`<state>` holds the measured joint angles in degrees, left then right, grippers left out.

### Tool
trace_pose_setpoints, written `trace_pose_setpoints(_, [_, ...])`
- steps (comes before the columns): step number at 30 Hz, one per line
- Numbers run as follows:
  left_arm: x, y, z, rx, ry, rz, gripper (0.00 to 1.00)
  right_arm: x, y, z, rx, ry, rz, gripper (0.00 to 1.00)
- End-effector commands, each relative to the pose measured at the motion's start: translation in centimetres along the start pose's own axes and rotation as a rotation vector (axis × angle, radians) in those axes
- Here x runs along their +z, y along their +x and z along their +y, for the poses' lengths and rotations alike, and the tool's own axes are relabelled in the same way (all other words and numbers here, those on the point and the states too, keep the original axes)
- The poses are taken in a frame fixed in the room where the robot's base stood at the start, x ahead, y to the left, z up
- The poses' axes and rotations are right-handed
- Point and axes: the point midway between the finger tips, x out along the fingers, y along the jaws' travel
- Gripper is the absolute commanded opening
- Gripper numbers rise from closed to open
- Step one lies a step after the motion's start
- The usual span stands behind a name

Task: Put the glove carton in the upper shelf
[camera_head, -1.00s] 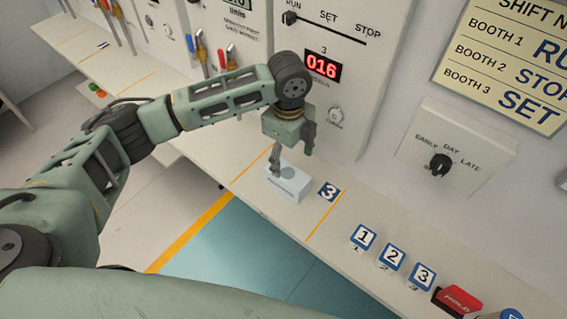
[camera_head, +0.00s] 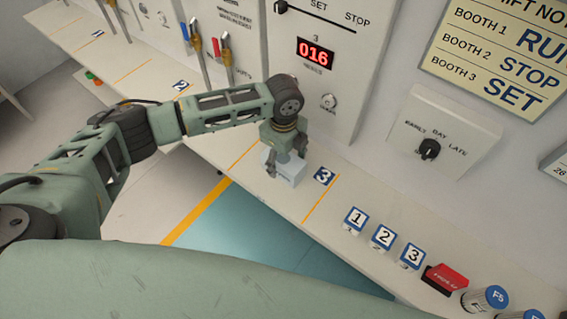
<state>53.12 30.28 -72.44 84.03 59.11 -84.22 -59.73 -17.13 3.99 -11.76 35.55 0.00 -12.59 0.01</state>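A small pale white-blue box (camera_head: 290,175), which I take to be the glove carton, stands on the bench ledge just left of the blue "3" label. My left gripper (camera_head: 286,158) is right at the top of the box, pointing down. Its fingers are spread apart, one at the near left side and one toward the far right. The gripper hides part of the box top, and contact is hard to make out. No shelf is in view. My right gripper is not in view.
The ledge (camera_head: 265,193) carries orange divider lines. Number blocks 1 (camera_head: 354,219), 2 (camera_head: 383,237) and 3 (camera_head: 412,255), a red block (camera_head: 446,279) and blue-topped cans (camera_head: 488,298) stand to the right. The panel wall with a "016" display (camera_head: 316,54) rises behind.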

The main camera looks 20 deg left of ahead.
Motion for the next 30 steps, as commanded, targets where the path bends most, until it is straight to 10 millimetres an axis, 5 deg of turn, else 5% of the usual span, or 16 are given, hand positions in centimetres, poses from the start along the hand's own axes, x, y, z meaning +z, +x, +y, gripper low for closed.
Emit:
trace_pose_setpoints(18, [0.0,-0.1,0.0,-0.001,-0.001,0.0,0.11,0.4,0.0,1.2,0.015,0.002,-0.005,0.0])
trace_pose_setpoints(25, [0.0,-0.4,-0.1,-0.002,-0.001,0.0,0.09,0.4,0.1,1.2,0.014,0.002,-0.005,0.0])
trace_pose_setpoints(30, [0.1,-2.6,-0.2,-0.006,-0.001,0.0,0.09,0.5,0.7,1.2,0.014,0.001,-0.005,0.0])
